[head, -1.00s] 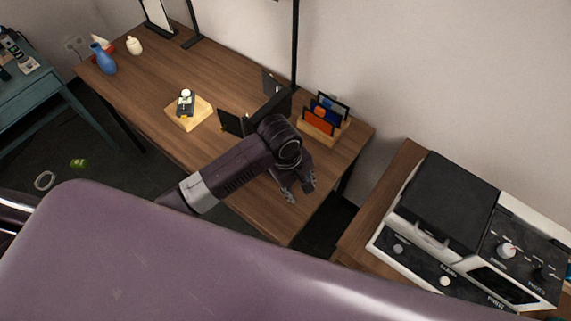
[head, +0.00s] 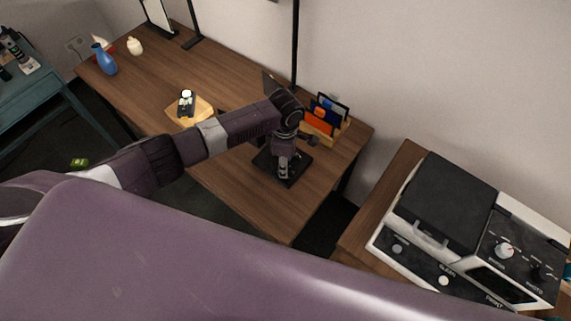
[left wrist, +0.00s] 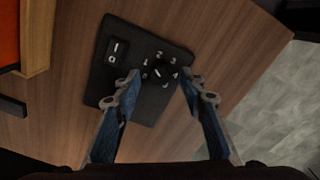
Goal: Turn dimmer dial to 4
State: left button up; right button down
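The dimmer is a black plate (head: 297,172) on the wooden desk, near its front right part. In the left wrist view the plate (left wrist: 113,75) carries a rocker switch (left wrist: 117,51) and a round black dial (left wrist: 162,73) ringed by white numbers. A small light mark shows on the dial, but I cannot tell for sure which number it points to. My left gripper (head: 284,172) points down over the plate. In the left wrist view its fingers (left wrist: 160,83) are open, one on each side of the dial, with gaps visible. My right gripper is not in view.
A wooden organizer (head: 338,135) with orange and blue items stands behind the plate. A black lamp pole (head: 295,50) rises at the desk's back. A wooden block (head: 204,108) with a small device and a blue vase (head: 104,60) are farther left. A cooking appliance (head: 447,203) is at right.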

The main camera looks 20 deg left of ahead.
pick_arm(q)
jog(key=shift+f, duration=0.8)
jog(key=shift+c, duration=0.5)
